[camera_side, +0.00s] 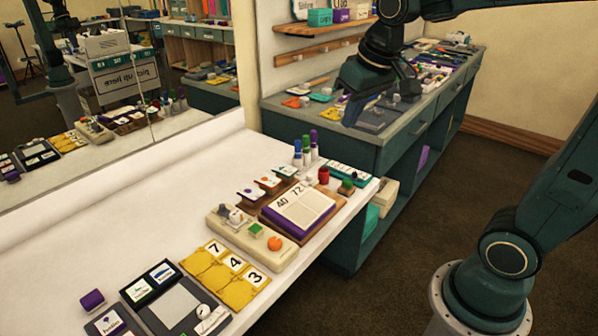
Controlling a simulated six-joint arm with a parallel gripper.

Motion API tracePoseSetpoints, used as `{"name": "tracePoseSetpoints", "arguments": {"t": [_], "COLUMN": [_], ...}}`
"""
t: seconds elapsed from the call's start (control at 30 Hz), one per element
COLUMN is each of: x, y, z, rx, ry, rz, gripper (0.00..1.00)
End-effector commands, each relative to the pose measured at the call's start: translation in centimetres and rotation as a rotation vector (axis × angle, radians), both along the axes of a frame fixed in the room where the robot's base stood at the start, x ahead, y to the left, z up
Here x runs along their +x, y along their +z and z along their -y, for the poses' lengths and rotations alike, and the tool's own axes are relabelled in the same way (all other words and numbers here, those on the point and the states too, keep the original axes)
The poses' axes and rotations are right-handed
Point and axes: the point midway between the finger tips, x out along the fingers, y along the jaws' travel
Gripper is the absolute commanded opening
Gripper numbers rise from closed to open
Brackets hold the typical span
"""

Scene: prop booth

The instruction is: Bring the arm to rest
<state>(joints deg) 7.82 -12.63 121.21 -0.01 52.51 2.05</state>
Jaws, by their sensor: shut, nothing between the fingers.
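A shelf (325,27) hangs on the wall. A mirror fills the left. Floor (400,240) is clear at the middle right.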

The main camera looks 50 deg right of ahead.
Motion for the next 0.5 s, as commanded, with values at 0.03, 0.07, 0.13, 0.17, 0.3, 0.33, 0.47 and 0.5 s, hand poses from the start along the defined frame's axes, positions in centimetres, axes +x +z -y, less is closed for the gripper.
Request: {"name": "tracePoseSetpoints", "arguments": {"t": [0.03, 0.07, 0.13, 0.17, 0.3, 0.33, 0.47, 0.5], "x": [-1.2, -1.8, -3.3, -3.9, -6.8, -7.4, -9.9, -10.6], "y": [0.3, 0.4, 0.4, 0.5, 0.3, 0.2, -0.3, -0.5], "z": [-0.5, -0.8, -1.4, -1.6, -2.6, -2.7, -3.5, -3.6], "rx": [-0.003, -0.005, -0.007, -0.009, -0.014, -0.016, -0.020, -0.021], "ry": [0.013, 0.021, 0.039, 0.047, 0.081, 0.088, 0.119, 0.128], "rz": [0.015, 0.023, 0.038, 0.046, 0.078, 0.085, 0.115, 0.123], "gripper": [0.00, 0.00, 0.00, 0.00, 0.00, 0.00, 0.00, 0.00]}}
